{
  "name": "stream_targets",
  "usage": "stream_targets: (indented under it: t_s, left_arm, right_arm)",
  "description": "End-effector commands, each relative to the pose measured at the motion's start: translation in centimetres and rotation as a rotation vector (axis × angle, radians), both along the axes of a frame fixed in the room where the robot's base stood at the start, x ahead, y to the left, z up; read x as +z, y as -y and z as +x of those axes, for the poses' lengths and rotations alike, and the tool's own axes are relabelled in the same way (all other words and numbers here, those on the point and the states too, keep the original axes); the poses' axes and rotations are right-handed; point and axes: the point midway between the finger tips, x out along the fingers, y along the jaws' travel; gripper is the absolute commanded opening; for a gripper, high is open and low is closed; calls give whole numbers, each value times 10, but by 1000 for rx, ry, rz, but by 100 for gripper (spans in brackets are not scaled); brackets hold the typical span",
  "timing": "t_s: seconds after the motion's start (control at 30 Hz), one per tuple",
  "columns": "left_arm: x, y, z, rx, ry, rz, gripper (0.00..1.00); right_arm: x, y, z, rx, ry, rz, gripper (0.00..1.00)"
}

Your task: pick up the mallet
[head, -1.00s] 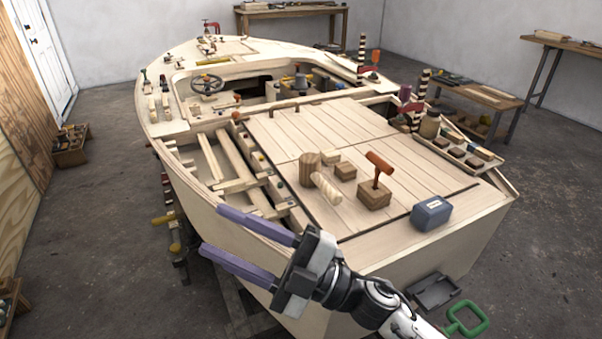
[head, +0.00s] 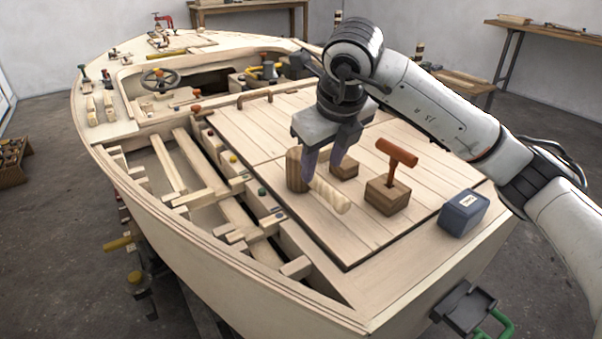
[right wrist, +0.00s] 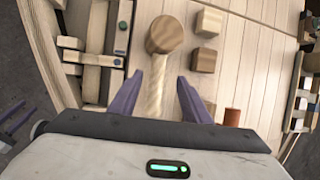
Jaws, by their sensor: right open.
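The wooden mallet lies on the planked deck hatch; its brown round head (head: 297,171) is toward the back left and its pale handle (head: 331,196) points to the front right. My right gripper (head: 322,168) points down over it, with its purple fingers open and partly in front of the mallet. In the right wrist view, the fingers (right wrist: 160,78) are on either side of the handle (right wrist: 154,92), with the head (right wrist: 165,36) beyond the fingertips. I see no grip on it. Small purple fingers at the left edge of that view look like my left gripper (right wrist: 15,114).
A wooden block (head: 344,165) sits just behind the handle. An orange T-shaped tool (head: 398,153) stands in another block (head: 386,196) to the right, with a blue box (head: 464,212) beyond. Left of the hatch is an open framed bay (head: 205,195).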

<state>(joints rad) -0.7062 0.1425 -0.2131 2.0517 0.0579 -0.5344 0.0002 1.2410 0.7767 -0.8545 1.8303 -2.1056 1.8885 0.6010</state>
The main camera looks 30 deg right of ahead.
Motion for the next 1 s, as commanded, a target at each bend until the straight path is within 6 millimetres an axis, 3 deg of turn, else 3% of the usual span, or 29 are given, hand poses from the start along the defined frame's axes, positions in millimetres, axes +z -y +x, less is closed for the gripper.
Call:
stream_targets:
  t_s: [0.6, 0.9, 1.0]
  left_arm:
    - [-3, 0, 2, 0, 7, -4, 31]
    - [-3, 0, 2, 0, 8, -4, 31]
    - [-3, 0, 2, 0, 9, -3, 31]
  right_arm:
    - [-66, 2, 33, 5, -3, 4, 44]
    - [-70, 2, 35, 7, -1, 4, 44]
    - [-70, 2, 35, 6, -1, 4, 27]
